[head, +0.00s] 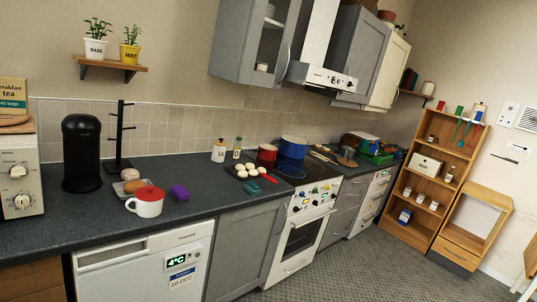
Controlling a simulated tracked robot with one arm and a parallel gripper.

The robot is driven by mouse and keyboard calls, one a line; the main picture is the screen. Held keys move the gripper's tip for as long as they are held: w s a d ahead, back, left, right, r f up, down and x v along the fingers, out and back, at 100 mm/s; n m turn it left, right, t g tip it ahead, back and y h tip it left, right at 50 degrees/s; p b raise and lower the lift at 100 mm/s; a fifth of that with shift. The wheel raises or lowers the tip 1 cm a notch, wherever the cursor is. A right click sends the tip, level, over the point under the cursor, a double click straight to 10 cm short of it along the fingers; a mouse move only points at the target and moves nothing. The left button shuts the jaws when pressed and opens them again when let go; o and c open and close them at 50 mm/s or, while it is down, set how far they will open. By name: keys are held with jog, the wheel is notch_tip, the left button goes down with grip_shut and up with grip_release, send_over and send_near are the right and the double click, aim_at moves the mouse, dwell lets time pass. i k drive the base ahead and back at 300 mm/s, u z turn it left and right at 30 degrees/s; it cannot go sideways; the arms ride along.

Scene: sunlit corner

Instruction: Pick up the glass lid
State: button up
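I cannot make out a glass lid for certain in the head view. A blue pot (293,148) and a smaller red pot (267,153) stand at the back of the dark stove top (306,170). Small items lie on the counter right of the blue pot, too small to tell apart. My gripper is not in view.
A dark counter (205,187) runs along the wall. It bears a white mug with a red top (147,201), a black canister (82,153), a mug stand (120,135) and a board of eggs (250,174). Wooden shelves (431,185) stand right. Grey floor (355,265) in front is clear.

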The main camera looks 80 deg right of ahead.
aim_at(347, 161)
jog(key=z, duration=2.7)
jog(key=k, duration=0.9)
jog(key=z, duration=0.05)
jog(key=i, duration=0.9)
jog(key=u, duration=0.15)
